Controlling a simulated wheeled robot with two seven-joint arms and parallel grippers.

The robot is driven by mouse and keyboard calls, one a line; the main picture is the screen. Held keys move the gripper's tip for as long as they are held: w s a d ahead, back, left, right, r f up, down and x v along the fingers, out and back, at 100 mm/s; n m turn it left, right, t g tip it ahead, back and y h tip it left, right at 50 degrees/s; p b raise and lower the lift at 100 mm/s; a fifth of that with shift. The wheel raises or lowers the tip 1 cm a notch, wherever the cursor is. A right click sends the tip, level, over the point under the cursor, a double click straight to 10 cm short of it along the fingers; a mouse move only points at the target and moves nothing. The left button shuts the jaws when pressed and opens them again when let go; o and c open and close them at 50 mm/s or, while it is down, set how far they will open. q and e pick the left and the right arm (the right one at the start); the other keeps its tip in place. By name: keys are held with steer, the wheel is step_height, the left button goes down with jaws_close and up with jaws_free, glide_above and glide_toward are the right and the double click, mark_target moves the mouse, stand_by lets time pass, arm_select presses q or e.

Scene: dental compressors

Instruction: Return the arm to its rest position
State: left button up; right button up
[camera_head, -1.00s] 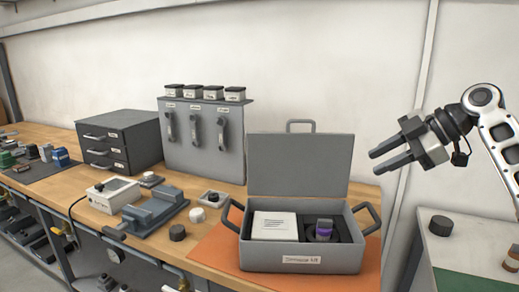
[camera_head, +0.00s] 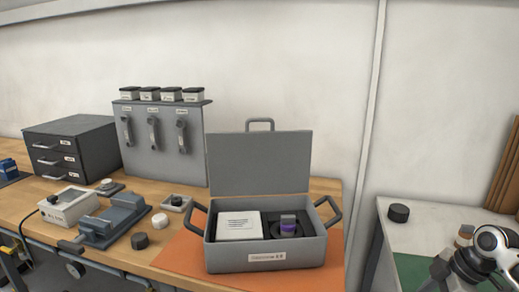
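My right arm (camera_head: 478,258) shows only at the lower right corner, low in front of the side table. Its fingers are not visible there, so I cannot see whether the gripper is open or shut. My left arm is out of view. The open grey case (camera_head: 225,259) stands on the orange mat (camera_head: 178,262), its lid (camera_head: 258,163) raised. Inside it are a white labelled box (camera_head: 239,225) on the left and a purple-and-grey item (camera_head: 288,226) in the dark insert on the right.
A side table (camera_head: 437,213) at the right carries a black puck (camera_head: 398,213) and a green mat (camera_head: 412,270). On the bench are a vise (camera_head: 112,222), a white device (camera_head: 68,204), a drawer unit (camera_head: 70,150) and a grey panel (camera_head: 163,160) with handles and several jars on top.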

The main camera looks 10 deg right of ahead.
steer(key=w+d+m+t+h, duration=0.1)
steer(key=w+d+m+h, duration=0.1)
steer(key=d, duration=0.1)
steer(key=w+d+m+t+h, duration=0.1)
steer(key=w+d, duration=0.1)
steer(key=shift+r+t, duration=0.25)
steer(key=shift+t, duration=0.05)
steer(key=w+d+r+m+t+h, duration=0.25)
steer(key=w+d+r+t, duration=0.2)
steer(key=r, duration=0.25)
steer(key=w+d+r+m+t+h, duration=0.1)
steer(key=w+d+r+t+h, duration=0.3)
steer(key=r, duration=0.3)
steer(key=s+a+f+g+y, duration=0.1)
steer(key=s+a+f+y, duration=0.3)
steer(key=a+f, duration=0.7)
steer(key=s+a+f+y, duration=0.2)
steer(key=s+a+f, duration=0.4)
steer(key=a+f, duration=0.55)
steer(key=s+a+f+m+g+y, duration=0.1)
steer(key=s+a+f, duration=0.1)
steer(key=s+a, duration=0.6)
steer(key=s+a+f+m+g+y, duration=0.1)
steer(key=s+a+f+m, duration=0.1)
steer(key=s+a, duration=0.6)
steer(key=a+f, duration=0.1)
steer(key=a, duration=0.2)
steer(key=shift+s+g+y, duration=0.2)
steer(key=shift+g+y, duration=0.15)
